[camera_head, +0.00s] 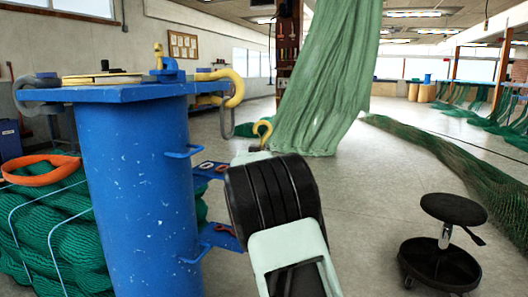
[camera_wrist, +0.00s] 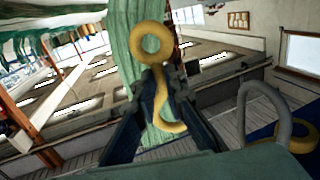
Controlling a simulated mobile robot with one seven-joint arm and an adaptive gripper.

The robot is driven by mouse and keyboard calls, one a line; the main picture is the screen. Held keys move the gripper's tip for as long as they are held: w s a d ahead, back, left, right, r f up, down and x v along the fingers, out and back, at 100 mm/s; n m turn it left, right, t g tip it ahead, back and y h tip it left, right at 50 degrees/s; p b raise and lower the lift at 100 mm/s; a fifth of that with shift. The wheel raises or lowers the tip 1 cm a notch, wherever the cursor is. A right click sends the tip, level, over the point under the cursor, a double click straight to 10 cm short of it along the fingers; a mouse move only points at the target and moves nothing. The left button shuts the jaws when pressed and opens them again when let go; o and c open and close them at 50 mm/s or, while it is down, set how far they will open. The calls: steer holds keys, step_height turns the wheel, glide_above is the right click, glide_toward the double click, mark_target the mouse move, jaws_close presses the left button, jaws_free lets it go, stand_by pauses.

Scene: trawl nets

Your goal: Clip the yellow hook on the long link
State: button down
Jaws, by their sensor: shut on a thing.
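A yellow hook with a round eye (camera_wrist: 152,43) is held in my gripper (camera_wrist: 161,88), between the two dark fingers. Its curved end lies toward the palm. In the head view only its top (camera_head: 263,129) shows, beyond my wrist, which hides the fingers. A long grey link (camera_head: 226,122) hangs at the right edge of the blue post's top plate, to the left of the held hook and apart from it. It shows as a grey loop (camera_wrist: 266,108) right of my gripper in the wrist view. A larger yellow hook (camera_head: 237,88) sits at that same plate edge.
The blue post (camera_head: 140,190) stands close on the left, with brackets on its right side. Its top plate (camera_head: 110,93) carries a yellow disc and a blue clamp. Green netting (camera_head: 330,75) hangs behind. A black stool (camera_head: 445,245) stands at right; floor between is clear.

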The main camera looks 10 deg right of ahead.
steer(key=w+a+p, duration=0.1)
steer(key=a+p, duration=0.3)
steer(key=a, duration=0.5)
steer(key=shift+w+r+p, duration=0.15)
steer(key=shift+w+p, duration=0.2)
steer(key=shift+p, duration=0.05)
stand_by(1.1)
steer(key=shift+a+p, duration=0.4)
steer(key=shift+p, duration=0.1)
stand_by(1.3)
steer(key=shift+a+f+p, duration=0.3)
steer(key=shift+a+p, duration=0.05)
steer(key=shift+a, duration=0.05)
steer(key=shift+w+a+f, duration=0.1)
steer(key=shift+a+f, duration=0.05)
steer(key=shift+f, duration=0.25)
stand_by(0.7)
steer(key=shift+a+f, duration=0.15)
steer(key=shift+f, duration=0.2)
steer(key=shift+a+f+b, duration=0.25)
steer(key=shift+f+b, duration=0.15)
steer(key=shift+f, duration=0.45)
stand_by(1.1)
